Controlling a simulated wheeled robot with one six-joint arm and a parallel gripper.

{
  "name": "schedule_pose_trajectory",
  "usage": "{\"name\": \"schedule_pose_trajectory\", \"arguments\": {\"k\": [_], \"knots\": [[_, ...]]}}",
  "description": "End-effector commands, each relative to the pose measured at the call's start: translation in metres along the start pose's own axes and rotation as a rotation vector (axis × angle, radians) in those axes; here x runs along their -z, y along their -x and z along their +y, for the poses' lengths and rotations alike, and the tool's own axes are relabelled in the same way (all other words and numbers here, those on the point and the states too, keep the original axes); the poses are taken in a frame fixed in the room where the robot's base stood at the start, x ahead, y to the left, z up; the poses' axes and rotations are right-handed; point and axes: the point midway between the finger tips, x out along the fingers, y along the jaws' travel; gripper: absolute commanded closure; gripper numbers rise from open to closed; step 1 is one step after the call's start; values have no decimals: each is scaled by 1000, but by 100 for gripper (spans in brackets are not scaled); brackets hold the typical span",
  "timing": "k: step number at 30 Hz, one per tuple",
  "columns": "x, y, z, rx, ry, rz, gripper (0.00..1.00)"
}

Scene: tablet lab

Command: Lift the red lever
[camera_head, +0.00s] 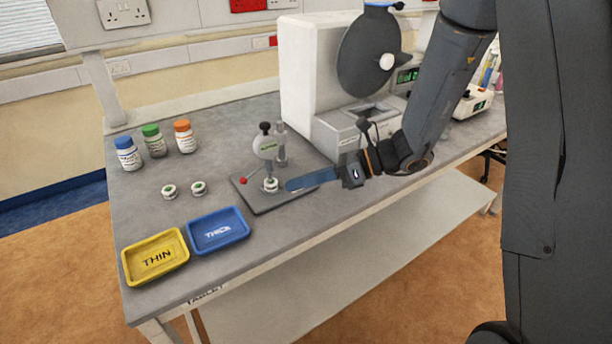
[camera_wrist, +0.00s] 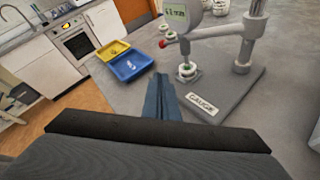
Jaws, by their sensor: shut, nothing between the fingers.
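The red lever (camera_head: 243,181) is a small red knob on the left side of the thickness gauge (camera_head: 266,146), low over its dark base plate. In the wrist view the red lever (camera_wrist: 163,44) sits left of the gauge's display (camera_wrist: 180,11). A small white and green round piece (camera_head: 270,184) is under the gauge's spindle, and it also shows in the wrist view (camera_wrist: 187,71). My gripper (camera_head: 288,186) is shut and empty, its blue fingers pointing left beside the gauge. In the wrist view my gripper (camera_wrist: 161,78) is apart from the lever.
A yellow THIN tray (camera_head: 184,241) and a blue tray (camera_head: 246,224) lie at the front left of the bench. Two white and green round pieces (camera_head: 169,191) and three bottles (camera_head: 156,151) stand behind them. A large white machine (camera_head: 305,80) stands behind the gauge.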

Motion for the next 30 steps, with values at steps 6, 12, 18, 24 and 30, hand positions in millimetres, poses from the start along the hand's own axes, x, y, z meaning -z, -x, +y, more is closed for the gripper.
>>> {"name": "schedule_pose_trajectory", "arguments": {"k": [6, 12, 18, 24, 30], "knots": [[0, -45, 3, -5, -1, 3, 100], [-15, -70, 2, -1, 3, 2, 100], [-26, -82, 1, 0, 0, 1, 100], [-28, -85, 0, 1, 0, 1, 100], [-28, -85, 0, 1, 0, 1, 100]]}}
